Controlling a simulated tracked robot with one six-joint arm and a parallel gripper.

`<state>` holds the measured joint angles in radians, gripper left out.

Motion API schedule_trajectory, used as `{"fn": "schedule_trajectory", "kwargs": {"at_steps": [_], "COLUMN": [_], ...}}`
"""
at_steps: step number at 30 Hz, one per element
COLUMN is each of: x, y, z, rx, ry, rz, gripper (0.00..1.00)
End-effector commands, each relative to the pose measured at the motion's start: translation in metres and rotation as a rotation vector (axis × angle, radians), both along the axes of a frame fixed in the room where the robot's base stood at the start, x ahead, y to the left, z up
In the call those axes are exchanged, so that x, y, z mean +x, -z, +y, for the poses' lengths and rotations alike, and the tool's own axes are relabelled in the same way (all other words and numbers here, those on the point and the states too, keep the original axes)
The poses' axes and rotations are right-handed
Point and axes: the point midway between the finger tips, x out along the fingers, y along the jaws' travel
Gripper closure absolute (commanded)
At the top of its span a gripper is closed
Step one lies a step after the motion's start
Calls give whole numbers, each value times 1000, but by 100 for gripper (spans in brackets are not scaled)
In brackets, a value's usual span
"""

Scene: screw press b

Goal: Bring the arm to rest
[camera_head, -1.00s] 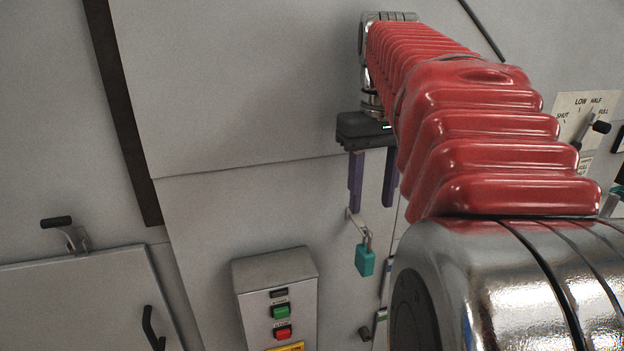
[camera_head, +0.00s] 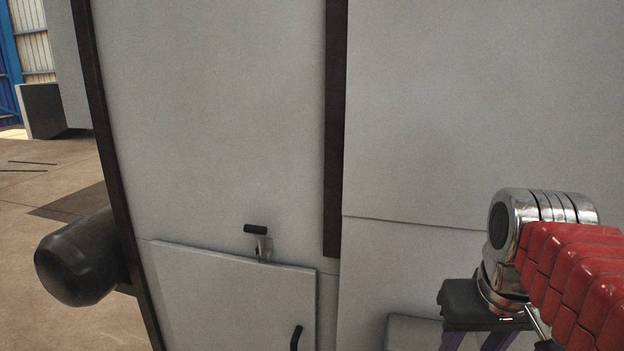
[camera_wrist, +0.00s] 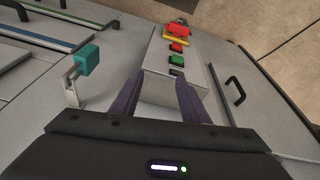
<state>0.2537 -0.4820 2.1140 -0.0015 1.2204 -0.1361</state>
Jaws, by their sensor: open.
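My gripper (camera_wrist: 157,98) is open, its two purple fingers apart with nothing between them. In the wrist view the fingers point toward the grey push-button box (camera_wrist: 196,72), which has green and red buttons. I cannot tell how far the fingertips are from the box. In the head view my gripper (camera_head: 474,342) hangs at the lower right below my red-sleeved arm, with its fingertips cut off by the frame edge. The top of the button box (camera_head: 412,328) shows just left of it.
A grey door (camera_head: 235,300) has a black latch (camera_head: 256,230) above and a black handle (camera_head: 296,338). A dark cylinder (camera_head: 78,258) juts from the machine's left side. Open floor (camera_head: 30,215) lies farther left.

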Motion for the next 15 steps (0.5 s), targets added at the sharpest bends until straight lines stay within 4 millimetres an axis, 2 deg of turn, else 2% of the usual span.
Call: {"fn": "schedule_trajectory", "kwargs": {"at_steps": [1, 3, 9, 15], "x": [-5, -11, -27, -36], "y": [9, 22, 59, 79], "z": [13, 28, 66, 81], "rx": [-1, -1, 13, 26], "ry": [-21, -43, -99, -126], "rz": [-24, -60, -155, -206], "gripper": [59, 59, 59, 59]}}
